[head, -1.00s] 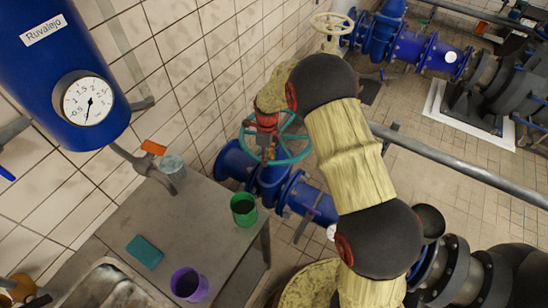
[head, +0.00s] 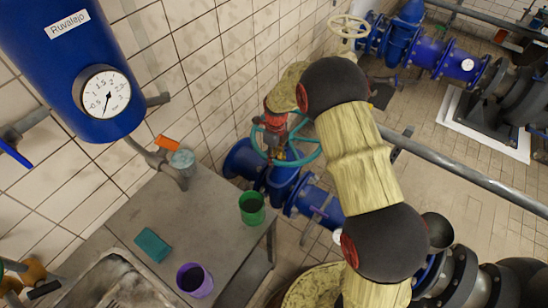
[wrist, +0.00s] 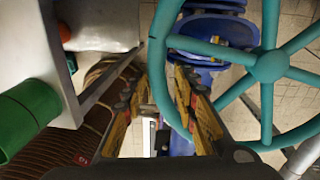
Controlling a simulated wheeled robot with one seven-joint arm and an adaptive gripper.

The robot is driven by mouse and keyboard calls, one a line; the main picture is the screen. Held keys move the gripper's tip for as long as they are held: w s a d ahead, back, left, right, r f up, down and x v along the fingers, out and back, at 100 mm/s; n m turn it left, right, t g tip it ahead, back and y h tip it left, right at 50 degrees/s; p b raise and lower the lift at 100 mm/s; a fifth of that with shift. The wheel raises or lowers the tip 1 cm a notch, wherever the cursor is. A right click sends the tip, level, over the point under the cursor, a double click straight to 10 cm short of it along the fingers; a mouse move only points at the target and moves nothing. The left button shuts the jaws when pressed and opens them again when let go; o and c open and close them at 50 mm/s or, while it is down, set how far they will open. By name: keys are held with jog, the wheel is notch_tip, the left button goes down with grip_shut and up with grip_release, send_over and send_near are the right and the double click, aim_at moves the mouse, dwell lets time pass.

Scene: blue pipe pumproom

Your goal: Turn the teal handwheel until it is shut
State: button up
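The teal handwheel (head: 306,158) sits on top of a blue valve in the head view, beside the grey table. In the wrist view the handwheel (wrist: 268,66) fills the right side, with its hub, spokes and rim showing. My gripper (wrist: 160,78) is open, with its yellow-padded fingers apart. The left part of the rim runs between the fingertips, and the right finger overlaps it in the picture. I cannot tell whether either finger touches the rim. In the head view my gripper (head: 277,138) is over the left side of the wheel, partly hidden by my wrist.
The grey table (head: 150,205) stands left of the valve, with a green cup (head: 251,209), a purple cup (head: 194,280) and a teal sponge (head: 152,245). A tiled wall is behind. A cream handwheel (head: 348,27) and a grey rail (head: 470,174) lie beyond my arm.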

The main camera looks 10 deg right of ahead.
jog(key=shift+o, duration=0.4)
notch_tip(320, 180, up, 12)
jog(key=shift+w+d, duration=0.25)
jog(key=shift+w, duration=0.05)
jog(key=shift+o, duration=0.2)
jog(key=shift+d, duration=0.1)
